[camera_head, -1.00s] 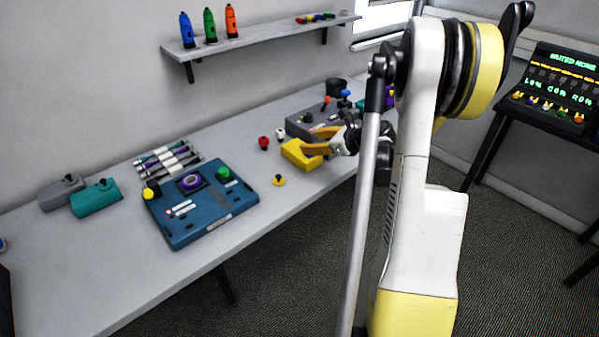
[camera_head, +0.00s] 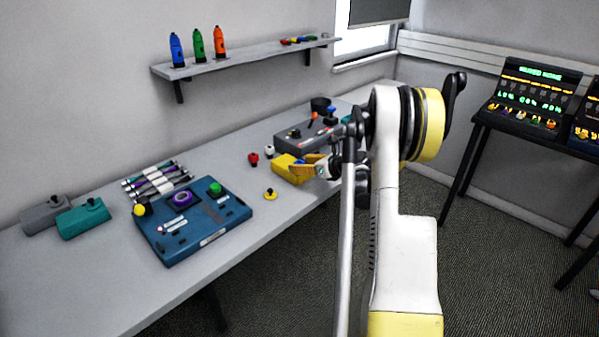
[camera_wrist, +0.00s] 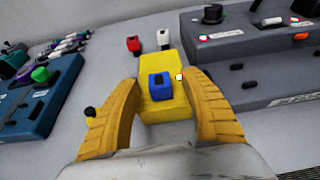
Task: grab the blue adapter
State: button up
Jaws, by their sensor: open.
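A small blue adapter (camera_wrist: 162,86) sits on top of a yellow block (camera_wrist: 158,65) in the wrist view. My gripper (camera_wrist: 160,93) is open, with one orange-yellow finger on each side of the block and the blue adapter between them. I see no clear finger contact with the adapter. In the head view, my gripper (camera_head: 312,166) is at the yellow block (camera_head: 283,170) near the table's front edge. The adapter is only a small blue spot there, partly hidden by the fingers.
A grey device box (camera_wrist: 262,55) stands close on the right. Red (camera_wrist: 133,44) and white (camera_wrist: 163,38) connectors lie behind the block. A blue device panel (camera_head: 235,215) is to the left on the table (camera_head: 95,285).

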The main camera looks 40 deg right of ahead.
jog(key=shift+w+f, duration=0.25)
jog(key=shift+w, duration=0.3)
grip_shut()
jog(key=shift+r, duration=0.15)
